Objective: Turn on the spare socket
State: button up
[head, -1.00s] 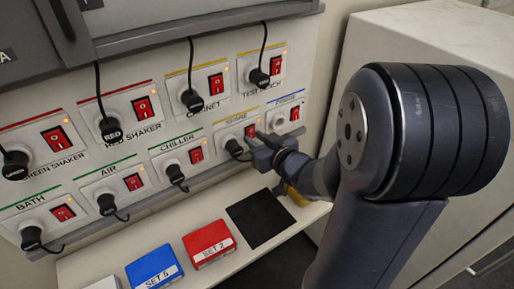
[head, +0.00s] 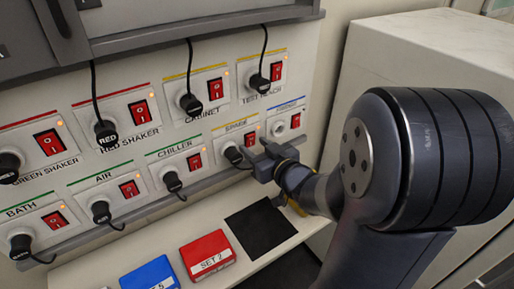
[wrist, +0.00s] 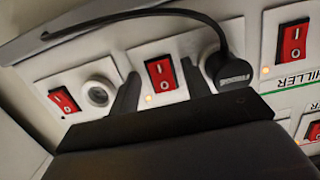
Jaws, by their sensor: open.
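The spare socket panel (head: 237,127) has a yellow line, a red rocker switch (head: 251,138) and a black plug (head: 234,155) in its outlet. My gripper (head: 262,154) is open just in front of this panel. In the wrist view, which is upside down, the red switch (wrist: 159,73) lies between the two dark fingers (wrist: 160,88). The plug (wrist: 228,71) with its cable is to the right of the fingers. A small lamp (wrist: 149,98) beside the switch glows. I cannot tell whether the fingers touch the panel.
A blue-lined panel with an empty outlet (head: 279,128) is right of the spare one; the chiller panel's switch (head: 194,160) is left. Below, a shelf holds a black mat (head: 261,229), a red block (head: 208,254) and a blue block (head: 150,275). A white cabinet (head: 410,60) stands at right.

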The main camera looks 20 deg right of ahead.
jog(key=p+v, duration=0.1)
jog(key=v, duration=0.9)
jog(key=shift+s, duration=0.4)
jog(key=shift+w+d, duration=0.15)
jog(key=b+x, duration=0.1)
jog(key=x, duration=0.9)
jog(key=shift+w, duration=0.35)
jog(key=shift+s, duration=0.1)
